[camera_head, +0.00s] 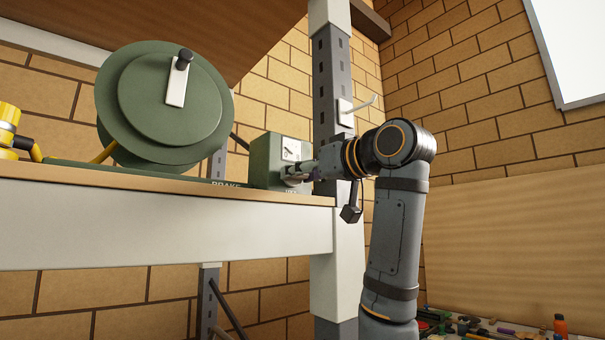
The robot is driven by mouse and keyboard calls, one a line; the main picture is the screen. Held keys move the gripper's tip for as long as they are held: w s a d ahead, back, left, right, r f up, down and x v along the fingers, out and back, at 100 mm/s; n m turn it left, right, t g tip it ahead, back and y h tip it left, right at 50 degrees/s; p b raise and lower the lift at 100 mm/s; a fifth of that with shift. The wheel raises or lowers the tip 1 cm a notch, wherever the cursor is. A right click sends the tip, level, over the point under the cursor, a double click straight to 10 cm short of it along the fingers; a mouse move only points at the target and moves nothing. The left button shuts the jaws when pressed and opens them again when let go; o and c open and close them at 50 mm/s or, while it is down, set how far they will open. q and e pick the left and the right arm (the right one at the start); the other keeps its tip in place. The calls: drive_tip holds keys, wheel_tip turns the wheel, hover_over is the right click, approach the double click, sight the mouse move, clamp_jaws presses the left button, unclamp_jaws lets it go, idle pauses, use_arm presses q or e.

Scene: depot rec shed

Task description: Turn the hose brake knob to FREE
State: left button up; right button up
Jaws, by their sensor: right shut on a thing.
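A green hose reel (165,95) with a white crank and black handle stands on the shelf. To its right is a green brake box (265,160) with a small white plate (290,149) on its front. The word BRAKE shows on the green base left of the box. My right gripper (294,174) is at the lower front of the box, shut on the brake knob. The knob is mostly hidden by the fingers, so its setting cannot be read. My left gripper is not in view.
The shelf (160,225) has a pale front edge below the reel. A grey slotted post (328,80) with a white hook (358,104) rises just behind my right wrist. A yellow fitting (8,125) and hose lie at far left. Small clutter lies low at right.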

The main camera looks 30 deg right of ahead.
drive_tip(key=o, duration=1.1)
drive_tip(key=shift+o, duration=0.2)
drive_tip(key=shift+s, duration=0.15)
drive_tip(key=s, duration=0.7)
drive_tip(key=shift+s+d, duration=0.15)
drive_tip(key=shift+d, duration=0.1)
